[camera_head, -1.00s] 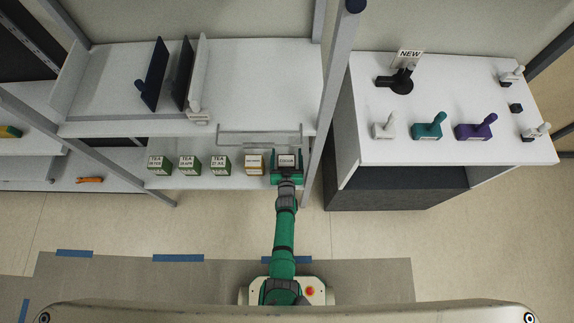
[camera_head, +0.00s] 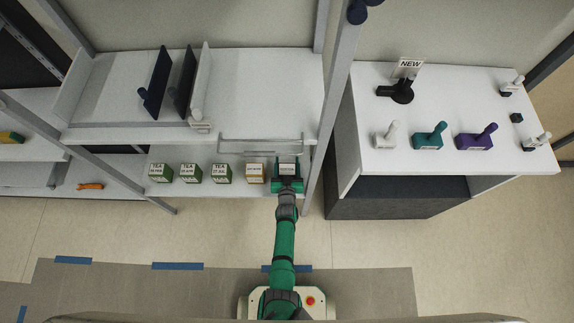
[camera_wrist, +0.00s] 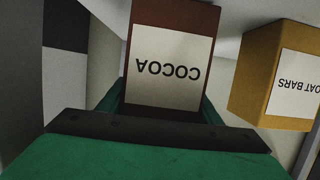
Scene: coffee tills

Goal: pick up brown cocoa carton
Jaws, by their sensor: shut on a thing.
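The brown cocoa carton (camera_wrist: 190,15) has a white label reading COCOA, upside down in the wrist view. It fills the upper middle there, between the green fingers of my gripper (camera_wrist: 163,108). My gripper is shut on it. In the head view the carton (camera_head: 287,169) is at the right end of a row of boxes on the lower shelf, and my gripper (camera_head: 287,184) is at its near side. I cannot tell whether the carton's base touches the shelf.
A yellow oat bars box (camera_wrist: 262,80) stands close beside the carton. Several green tea boxes (camera_head: 190,174) continue the row leftward. A grey post (camera_head: 322,140) is close on the right.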

